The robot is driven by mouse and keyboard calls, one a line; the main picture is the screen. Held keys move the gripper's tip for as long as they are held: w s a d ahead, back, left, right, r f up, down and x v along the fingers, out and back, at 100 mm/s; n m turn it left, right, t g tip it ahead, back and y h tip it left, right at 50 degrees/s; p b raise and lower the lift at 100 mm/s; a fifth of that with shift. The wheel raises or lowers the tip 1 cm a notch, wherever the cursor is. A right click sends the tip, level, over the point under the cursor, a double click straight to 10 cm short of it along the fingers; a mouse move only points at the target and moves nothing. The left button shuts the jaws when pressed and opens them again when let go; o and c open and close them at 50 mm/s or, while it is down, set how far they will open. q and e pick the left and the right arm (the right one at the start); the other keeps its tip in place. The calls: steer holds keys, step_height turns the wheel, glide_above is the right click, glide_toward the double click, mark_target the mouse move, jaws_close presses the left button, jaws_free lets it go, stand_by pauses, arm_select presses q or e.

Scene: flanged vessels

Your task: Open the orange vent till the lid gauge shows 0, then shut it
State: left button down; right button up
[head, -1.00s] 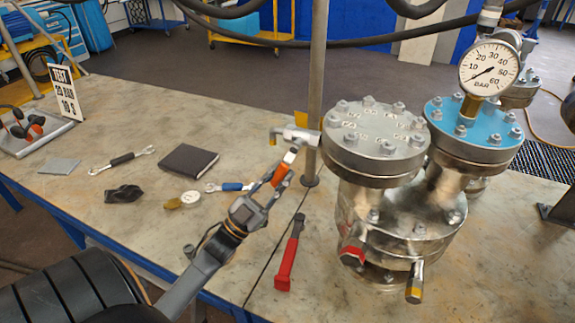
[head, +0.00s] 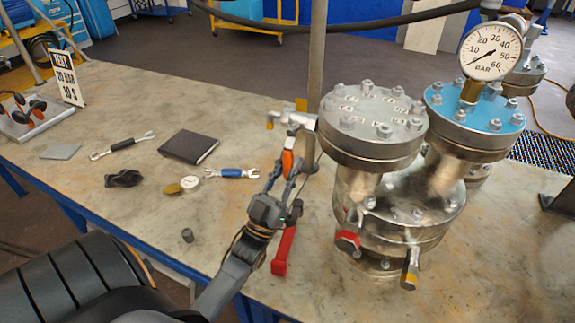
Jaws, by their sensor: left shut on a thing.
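The orange vent handle (head: 287,162) hangs below a silver vent valve (head: 291,120) at the left side of the grey lid (head: 374,112). My left gripper (head: 288,168) is shut on the handle, its fingers hiding much of it. The handle points down in the picture, nearly upright with a slight lean. The lid gauge (head: 491,52) stands above the blue lid (head: 490,108); its needle points lower left, below the 10 mark and near the low end. The exact reading is too small to tell. My right gripper is not in view.
A grey post (head: 318,60) rises close behind the vent. A red-handled tool (head: 284,250) lies beside my left gripper. A blue-handled wrench (head: 232,173), a black notebook (head: 188,147) and small parts lie left. A red-capped fitting (head: 347,241) projects low on the vessel.

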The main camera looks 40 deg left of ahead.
arm_select(q)
steer(key=c, duration=1.2)
jaws_free()
steer(key=v, duration=1.2)
steer(key=shift+d, duration=0.1)
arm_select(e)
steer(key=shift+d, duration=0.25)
